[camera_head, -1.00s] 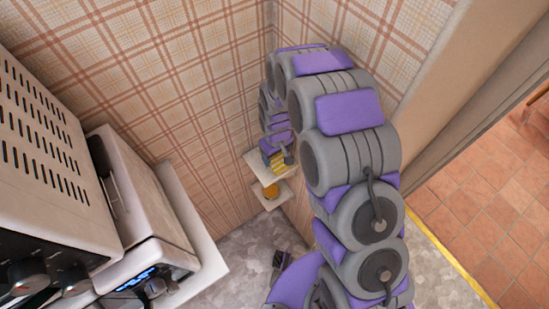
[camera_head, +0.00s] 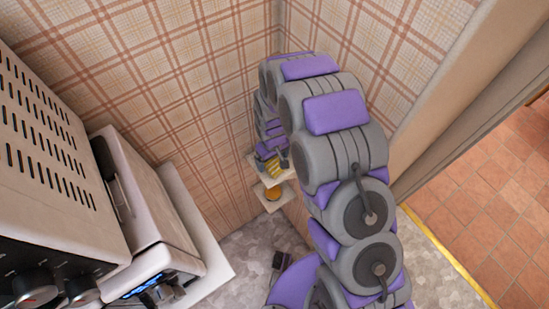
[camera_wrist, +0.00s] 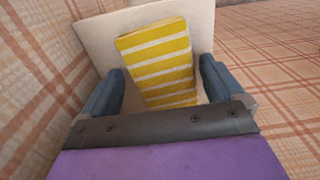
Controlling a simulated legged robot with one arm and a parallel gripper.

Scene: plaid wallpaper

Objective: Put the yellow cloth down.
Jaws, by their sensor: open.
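The yellow cloth (camera_wrist: 158,62), with white stripes, lies on a pale corner shelf (camera_wrist: 95,35) in the wrist view. My gripper (camera_wrist: 160,82) is open, with one dark finger on each side of the cloth's near part. I see gaps between the fingers and the cloth. In the head view, a small yellow part of the cloth (camera_head: 273,164) shows on the upper shelf (camera_head: 254,166), under my gripper (camera_head: 273,155). My arm hides much of that area.
A lower shelf (camera_head: 265,205) holds a round orange-yellow item (camera_head: 272,193). Plaid walls (camera_head: 190,90) meet at the corner behind. White appliances (camera_head: 140,210) stand at left. A doorway to a tiled floor (camera_head: 480,200) is at right.

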